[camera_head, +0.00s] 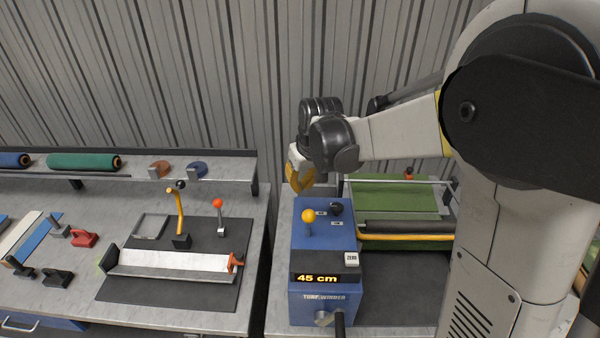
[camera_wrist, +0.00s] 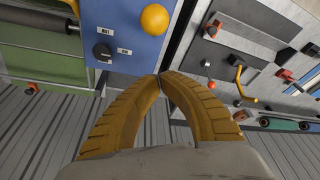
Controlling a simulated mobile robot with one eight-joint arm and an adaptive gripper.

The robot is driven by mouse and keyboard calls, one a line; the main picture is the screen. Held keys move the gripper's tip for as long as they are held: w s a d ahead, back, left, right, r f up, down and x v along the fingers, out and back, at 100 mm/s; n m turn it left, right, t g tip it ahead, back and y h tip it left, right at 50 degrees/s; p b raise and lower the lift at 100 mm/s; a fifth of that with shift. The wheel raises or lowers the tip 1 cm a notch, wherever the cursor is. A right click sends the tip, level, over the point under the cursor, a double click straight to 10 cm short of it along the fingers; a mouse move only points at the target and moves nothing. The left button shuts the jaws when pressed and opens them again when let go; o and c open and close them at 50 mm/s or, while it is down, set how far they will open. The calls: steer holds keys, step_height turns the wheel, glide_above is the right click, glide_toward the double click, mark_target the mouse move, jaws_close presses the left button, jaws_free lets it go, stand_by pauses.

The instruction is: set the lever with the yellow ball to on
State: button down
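The lever with the yellow ball (camera_head: 308,216) stands on top of the blue turf winder box (camera_head: 310,302). In the wrist view the yellow ball (camera_wrist: 154,19) is at the top centre, ahead of the fingertips and apart from them. The ball hides most of the lever's stem, and I cannot tell which way it is set. Two small labels are on the panel, too small to read. My gripper (camera_head: 299,182) is above and behind the box's back edge. In the wrist view its yellow fingers (camera_wrist: 161,77) meet at the tips with nothing between them.
A black knob (camera_head: 335,208) sits right of the ball, and a ZERO button (camera_head: 351,259) and a 45 cm display (camera_head: 325,278) are nearer the front. Green turf (camera_head: 395,195) lies right. The left bench has an orange-ball lever (camera_head: 217,204) and a yellow-handled lever (camera_head: 180,212).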

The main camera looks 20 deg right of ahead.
steer(key=s+f, duration=0.1)
steer(key=f, duration=0.1)
steer(key=s+f, duration=0.1)
steer(key=f, duration=0.1)
steer(key=shift+s+d+p, duration=0.15)
steer(key=shift+s+p, duration=0.05)
steer(key=shift+p, duration=0.1)
steer(key=shift+f, duration=0.1)
steer(key=shift+s, duration=0.1)
steer(key=shift+s+a+t+b, duration=0.2)
steer(key=shift+s+t+b, duration=0.05)
steer(key=shift+s+b, duration=0.25)
steer(key=shift+s+a+t+b, duration=0.15)
steer(key=shift+s+t+b, duration=0.1)
steer(key=shift+s+b, duration=0.25)
steer(key=shift+w, duration=0.1)
